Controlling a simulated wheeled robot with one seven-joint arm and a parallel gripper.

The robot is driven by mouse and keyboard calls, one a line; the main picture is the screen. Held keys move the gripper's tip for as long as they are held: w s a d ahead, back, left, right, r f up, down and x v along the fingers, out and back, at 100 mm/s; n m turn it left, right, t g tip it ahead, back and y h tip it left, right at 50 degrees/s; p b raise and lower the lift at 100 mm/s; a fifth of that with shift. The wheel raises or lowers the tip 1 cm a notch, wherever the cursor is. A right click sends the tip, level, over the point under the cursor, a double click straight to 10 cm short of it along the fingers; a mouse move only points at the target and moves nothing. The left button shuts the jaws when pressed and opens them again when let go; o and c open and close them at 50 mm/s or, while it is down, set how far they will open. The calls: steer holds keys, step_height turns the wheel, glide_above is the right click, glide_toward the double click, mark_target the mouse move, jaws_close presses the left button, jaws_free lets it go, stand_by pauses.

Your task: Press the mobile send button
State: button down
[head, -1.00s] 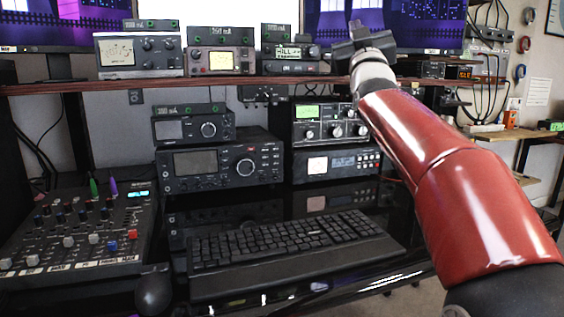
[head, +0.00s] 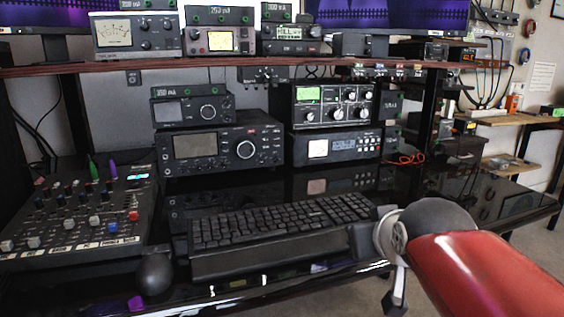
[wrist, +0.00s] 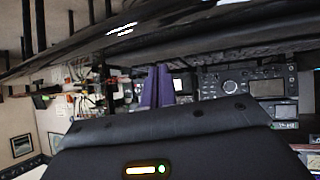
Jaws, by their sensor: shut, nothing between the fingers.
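I cannot make out a button marked as mobile send in either view. Several radios with small keys and knobs stand on the desk, among them a large black transceiver (head: 221,150) and a smaller unit (head: 193,107) on top of it. In the wrist view, turned upside down, my gripper (wrist: 158,87) shows as two purplish fingers together and empty. The large transceiver also shows there (wrist: 243,83), beyond the fingers.
A keyboard (head: 285,228), a mouse (head: 154,274) and a mixer with coloured caps (head: 85,215) cover the desk front. Two stacked radios (head: 335,107) stand right of the transceiver. A wooden shelf (head: 230,66) with more units runs above.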

steer(key=s+f+m+g, duration=0.1)
steer(key=s+f+g, duration=0.4)
steer(key=s+f, duration=0.9)
steer(key=shift+d, duration=0.15)
steer(key=shift+r, duration=0.1)
